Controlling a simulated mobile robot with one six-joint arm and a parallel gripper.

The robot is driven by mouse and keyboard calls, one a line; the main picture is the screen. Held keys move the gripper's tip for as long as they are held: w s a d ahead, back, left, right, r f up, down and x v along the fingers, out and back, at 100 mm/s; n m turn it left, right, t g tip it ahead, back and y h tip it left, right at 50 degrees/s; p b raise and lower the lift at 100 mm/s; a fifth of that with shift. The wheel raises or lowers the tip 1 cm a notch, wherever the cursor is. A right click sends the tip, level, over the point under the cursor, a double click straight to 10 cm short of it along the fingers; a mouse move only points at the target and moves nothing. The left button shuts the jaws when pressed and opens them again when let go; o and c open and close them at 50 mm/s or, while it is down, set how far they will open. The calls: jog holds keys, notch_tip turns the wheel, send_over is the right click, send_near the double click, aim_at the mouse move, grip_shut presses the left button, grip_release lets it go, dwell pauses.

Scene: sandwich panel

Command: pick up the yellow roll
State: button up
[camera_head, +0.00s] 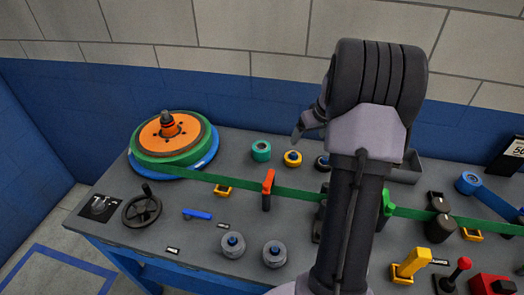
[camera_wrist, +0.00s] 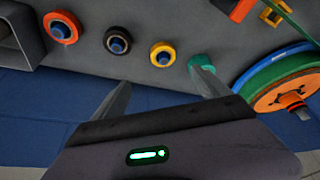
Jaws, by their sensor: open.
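The yellow roll (camera_head: 292,158) is a small yellow ring with a dark blue core, lying on the grey table between a teal roll and a black roll. In the wrist view the yellow roll (camera_wrist: 162,54) lies ahead of my gripper, between the lines of its two fingers. My gripper (camera_wrist: 160,92) is open and empty, with the fingers wide apart and apart from the roll. In the head view my gripper (camera_head: 298,133) is partly hidden by my arm, and the one finger that shows is just right of and above the yellow roll.
The teal roll (camera_head: 261,150) stands left of the yellow one, and the black roll (camera_head: 322,162) stands right, partly hidden. An orange roll (camera_wrist: 61,27) lies farther along the row, near a grey bin (camera_wrist: 22,30). A large reel (camera_head: 172,142) feeds a green strap (camera_head: 240,186) across the table.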

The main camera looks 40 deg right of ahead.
jog(key=b, duration=0.4)
send_near(295, 155)
jog(key=x, duration=0.5)
jog(key=shift+s+d+f, duration=0.15)
jog(key=shift+s+d, duration=0.1)
jog(key=shift+s, duration=0.05)
jog(key=x, duration=0.2)
jog(key=b+x, duration=0.1)
jog(key=x, duration=0.1)
jog(key=b+x, duration=0.1)
jog(key=x, duration=0.1)
jog(key=shift+w+a, duration=0.3)
jog(key=shift+w, duration=0.05)
jog(key=shift+s+r, duration=0.1)
jog(key=shift+r, duration=0.1)
jog(key=c, duration=1.5)
notch_tip(295, 155, up, 10)
jog(key=p, duration=0.4)
